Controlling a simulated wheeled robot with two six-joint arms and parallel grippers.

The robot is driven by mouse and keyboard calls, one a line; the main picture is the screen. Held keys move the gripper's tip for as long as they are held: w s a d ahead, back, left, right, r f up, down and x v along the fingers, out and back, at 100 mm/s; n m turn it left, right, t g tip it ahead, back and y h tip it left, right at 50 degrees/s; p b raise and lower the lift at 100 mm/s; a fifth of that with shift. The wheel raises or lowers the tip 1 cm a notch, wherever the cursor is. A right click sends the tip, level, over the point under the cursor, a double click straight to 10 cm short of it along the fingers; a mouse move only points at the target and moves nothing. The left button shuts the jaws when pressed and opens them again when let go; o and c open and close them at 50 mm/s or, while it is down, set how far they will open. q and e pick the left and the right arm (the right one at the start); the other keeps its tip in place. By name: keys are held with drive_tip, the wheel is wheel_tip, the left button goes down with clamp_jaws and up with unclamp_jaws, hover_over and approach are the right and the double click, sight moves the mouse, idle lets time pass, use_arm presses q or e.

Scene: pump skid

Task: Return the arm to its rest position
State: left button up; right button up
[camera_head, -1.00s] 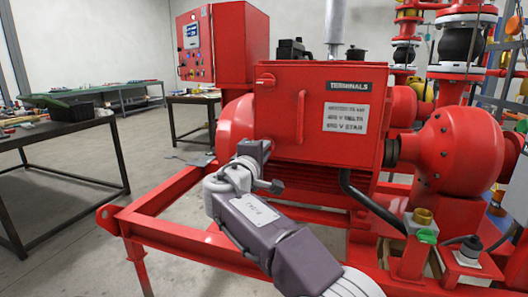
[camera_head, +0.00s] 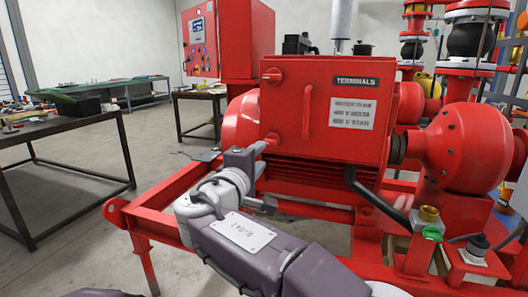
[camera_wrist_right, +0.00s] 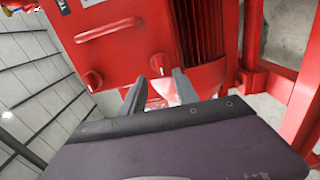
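My right arm comes in from the bottom of the head view, and its gripper (camera_head: 266,176) is in front of the red motor below the terminal box (camera_head: 330,108). Its two fingers are apart, with nothing seen held between them. In the right wrist view the fingers (camera_wrist_right: 158,88) also stand apart, with red machine parts behind them. I cannot tell the exact gap to the motor. My left gripper is not in view; a small dark purple piece, perhaps of my left arm, shows at the bottom left edge.
The red skid frame (camera_head: 168,192) runs below and left of my right arm. A red control cabinet (camera_head: 232,40) stands behind. A dark table (camera_head: 65,129) stands left; floor between is clear.

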drive_tip(key=shift+s, duration=0.1)
drive_tip(key=w+d+r+m+g+h, duration=0.1)
drive_tip(key=w+d+m+h, duration=0.15)
drive_tip(key=d, duration=0.75)
drive_tip(key=s+d+f+m+g+h, duration=0.15)
drive_tip(key=d+f+g, duration=0.25)
drive_tip(key=d+f, duration=0.4)
drive_tip(key=s+d+f+m+g, duration=0.1)
drive_tip(key=s+d+f+g, duration=0.15)
drive_tip(key=d+f, duration=0.5)
drive_tip(key=s+d+f+m+g+y, duration=0.1)
drive_tip(key=s+d+f+g, duration=0.1)
drive_tip(key=s+f, duration=0.3)
drive_tip(key=s+d+f+m+g+y, duration=0.1)
drive_tip(key=s+d+f+g, duration=0.15)
drive_tip(key=f, duration=0.45)
drive_tip(key=s+a+f+m+g+y, duration=0.2)
drive_tip(key=s+a+f+m+y, duration=0.15)
drive_tip(key=s+f, duration=0.5)
drive_tip(key=s+a+f+m+g+y, duration=0.3)
drive_tip(key=s+a+f+y, duration=0.15)
drive_tip(key=s+f, duration=0.4)
wheel_tip(320, 180, up, 38)
drive_tip(key=w+a+t+p, duration=0.1)
drive_tip(key=p, duration=3.6)
drive_tip(key=shift+a+r+m, duration=0.2)
drive_tip(key=shift+a+m, duration=0.1)
drive_tip(key=shift+m, duration=0.15)
